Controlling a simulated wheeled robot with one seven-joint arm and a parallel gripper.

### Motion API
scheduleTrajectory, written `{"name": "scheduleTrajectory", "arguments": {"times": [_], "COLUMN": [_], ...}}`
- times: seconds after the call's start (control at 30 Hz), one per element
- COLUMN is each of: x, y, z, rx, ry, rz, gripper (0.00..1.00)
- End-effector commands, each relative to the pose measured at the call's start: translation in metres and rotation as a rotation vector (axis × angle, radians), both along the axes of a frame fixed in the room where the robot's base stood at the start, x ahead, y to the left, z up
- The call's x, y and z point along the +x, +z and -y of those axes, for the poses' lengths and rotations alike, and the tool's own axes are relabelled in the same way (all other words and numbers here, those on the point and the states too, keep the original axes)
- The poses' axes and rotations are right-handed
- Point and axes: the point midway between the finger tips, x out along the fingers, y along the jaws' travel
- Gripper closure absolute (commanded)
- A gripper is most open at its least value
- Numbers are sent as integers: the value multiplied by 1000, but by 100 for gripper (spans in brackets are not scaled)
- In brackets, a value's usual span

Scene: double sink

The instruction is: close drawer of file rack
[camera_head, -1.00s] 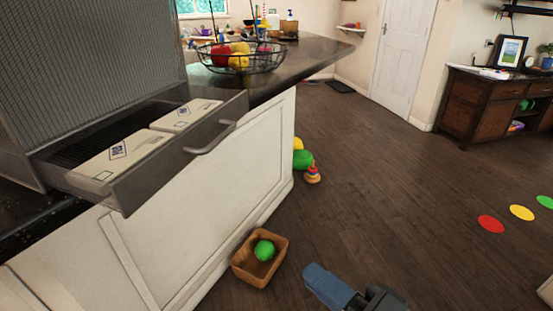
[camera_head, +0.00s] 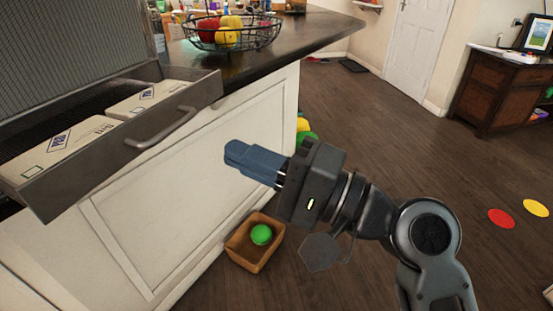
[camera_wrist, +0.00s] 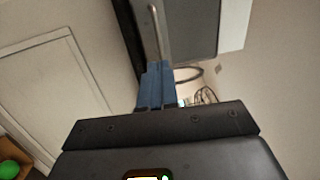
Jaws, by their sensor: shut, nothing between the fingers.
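The file rack (camera_head: 60,55) is a grey mesh box on the dark counter at the left of the head view. Its drawer (camera_head: 120,155) is pulled out past the counter edge and holds white boxes with blue labels. The drawer has a curved metal handle (camera_head: 163,130) on its front. My gripper (camera_head: 232,153) has blue fingers, shut and empty, to the right of the handle and a little lower, apart from it. In the wrist view, the shut fingers (camera_wrist: 157,70) point up toward the drawer (camera_wrist: 190,25) and its handle (camera_wrist: 158,30).
A wire fruit basket (camera_head: 232,38) stands on the counter beyond the rack. The white cabinet front (camera_head: 165,220) lies below the drawer. A brown bin (camera_head: 248,258) with a green ball (camera_head: 261,234) sits on the floor. Floor space at the right is open.

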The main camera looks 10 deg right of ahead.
Motion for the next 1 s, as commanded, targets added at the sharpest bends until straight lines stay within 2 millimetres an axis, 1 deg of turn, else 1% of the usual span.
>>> {"name": "scheduleTrajectory", "arguments": {"times": [0.03, 0.2, 0.4, 0.57, 1.0], "x": [6, 25, 40, 44, 46], "y": [5, 10, 13, 14, 13], "z": [-10, -33, -52, -58, -60], "rx": [-1, -2, 0, 0, -1], "ry": [5, 2, 1, 0, 0], "rz": [1, 0, 0, 0, 1], "gripper": [100, 100, 100, 100, 100]}}
